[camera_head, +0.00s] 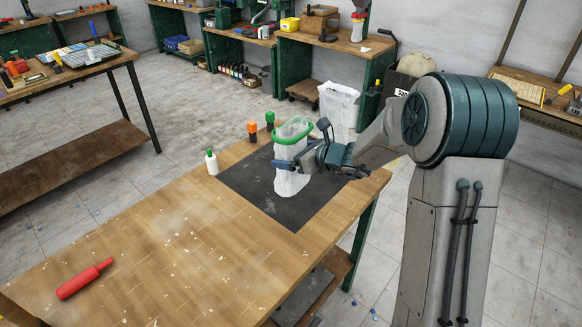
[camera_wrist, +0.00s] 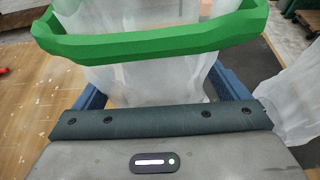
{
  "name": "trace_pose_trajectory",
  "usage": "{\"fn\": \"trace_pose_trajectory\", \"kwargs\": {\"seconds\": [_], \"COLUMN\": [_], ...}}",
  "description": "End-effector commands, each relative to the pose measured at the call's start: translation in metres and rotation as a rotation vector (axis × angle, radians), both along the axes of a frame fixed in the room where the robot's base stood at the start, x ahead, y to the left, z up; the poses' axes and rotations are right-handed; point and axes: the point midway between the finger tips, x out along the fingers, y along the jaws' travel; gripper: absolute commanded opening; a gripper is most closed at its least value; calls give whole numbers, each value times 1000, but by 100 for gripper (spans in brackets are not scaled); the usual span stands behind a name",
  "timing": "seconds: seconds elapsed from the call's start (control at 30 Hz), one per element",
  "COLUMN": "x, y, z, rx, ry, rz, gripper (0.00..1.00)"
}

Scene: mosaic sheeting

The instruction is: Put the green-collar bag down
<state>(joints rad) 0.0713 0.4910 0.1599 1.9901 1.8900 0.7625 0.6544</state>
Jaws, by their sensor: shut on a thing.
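The green-collar bag is a whitish translucent bag (camera_head: 290,183) with a green ring collar (camera_head: 293,131) around its mouth. In the head view it is upright over the dark mat (camera_head: 240,183) on the wooden table. I cannot tell whether its bottom touches the mat. My gripper (camera_head: 304,148) is shut on the bag just below the collar. In the wrist view the green collar (camera_wrist: 150,45) spans the top, and the bag's film (camera_wrist: 150,85) hangs between the blue fingers. The fingertips are hidden behind the bag.
A white bottle with a green cap (camera_head: 211,163), an orange bottle (camera_head: 252,131) and a green bottle (camera_head: 270,119) stand near the mat's far edge. Another whitish bag (camera_head: 337,108) is beyond the table. The table's left-middle is clear.

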Motion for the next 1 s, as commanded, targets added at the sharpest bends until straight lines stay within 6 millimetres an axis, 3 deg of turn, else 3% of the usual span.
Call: {"fn": "trace_pose_trajectory", "kwargs": {"seconds": [0.17,0.43,0.87,0.9,1.0], "x": [-3,-3,-3,-3,-3], "y": [9,9,8,8,8], "z": [-10,-43,-50,-49,-49], "rx": [-1,-1,0,-1,-1], "ry": [3,2,0,0,0], "rz": [-1,0,-1,-1,-1], "gripper": [44,44,44,100,100]}}
